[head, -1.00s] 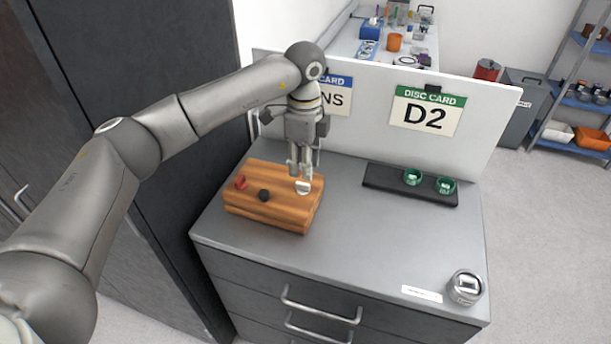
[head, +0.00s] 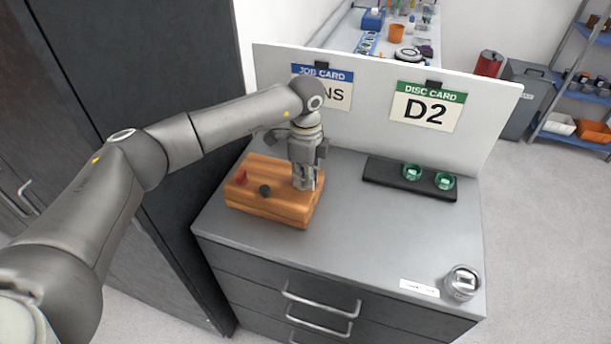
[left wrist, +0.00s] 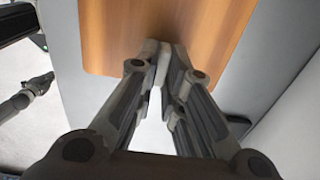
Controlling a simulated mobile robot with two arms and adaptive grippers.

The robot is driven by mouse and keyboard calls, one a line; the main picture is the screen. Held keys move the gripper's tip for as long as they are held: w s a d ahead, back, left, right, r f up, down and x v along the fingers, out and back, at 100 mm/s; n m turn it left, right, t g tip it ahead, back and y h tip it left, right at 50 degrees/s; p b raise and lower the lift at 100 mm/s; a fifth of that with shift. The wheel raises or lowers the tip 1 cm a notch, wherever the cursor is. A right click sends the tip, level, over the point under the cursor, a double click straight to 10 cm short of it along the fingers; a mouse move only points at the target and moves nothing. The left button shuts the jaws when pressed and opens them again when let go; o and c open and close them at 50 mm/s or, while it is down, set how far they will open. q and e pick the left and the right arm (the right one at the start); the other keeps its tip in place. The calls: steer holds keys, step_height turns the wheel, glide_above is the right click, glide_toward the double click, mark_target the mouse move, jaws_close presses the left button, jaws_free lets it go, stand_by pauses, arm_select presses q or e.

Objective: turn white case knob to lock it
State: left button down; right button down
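The wooden case (head: 262,208) lies on the grey cabinet top, with its red knob (head: 242,177) and black knob (head: 264,190) in sight. My left gripper (head: 303,187) points down at the case's right end, where it hides the white knob in the head view. In the left wrist view, the fingertips come close together on a small pale piece, the white knob (left wrist: 163,63), at the edge of the wood. The knob's angle cannot be made out. A small grey arm end with dark tips, seemingly my right gripper (left wrist: 46,81), shows at the left wrist view's left edge; its opening is unclear.
A black tray (head: 384,177) with two green rings (head: 444,182) lies right of the case. A white board (head: 380,128) with cards stands behind. A round metal gauge (head: 463,283) and a white label (head: 420,288) are near the front right. The middle of the top is clear.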

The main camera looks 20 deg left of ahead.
arm_select(q)
steer(key=shift+f+m+b, duration=0.1)
steer(key=shift+m+b, duration=0.35)
steer(key=shift+m, duration=0.05)
steer(key=m+b, duration=0.2)
steer(key=m, duration=0.1)
steer(key=shift+m+b, duration=0.4)
steer(key=m+b, duration=0.3)
steer(key=m, duration=0.2)
steer(key=shift+s+a, duration=0.1)
steer(key=shift+s, duration=0.05)
steer(key=m+b, duration=0.2)
steer(key=m, duration=0.2)
steer(key=shift+a, duration=0.1)
steer(key=shift+s+a+m+b, duration=0.1)
steer(key=shift+m+b, duration=0.6)
steer(key=shift+m, duration=1)
arm_select(e)
step_height(320, 180, down, 10)
steer(key=shift+w, duration=0.4)
arm_select(q)
steer(key=c, duration=1.5)
jaws_free()
steer(key=shift+c, duration=0.2)
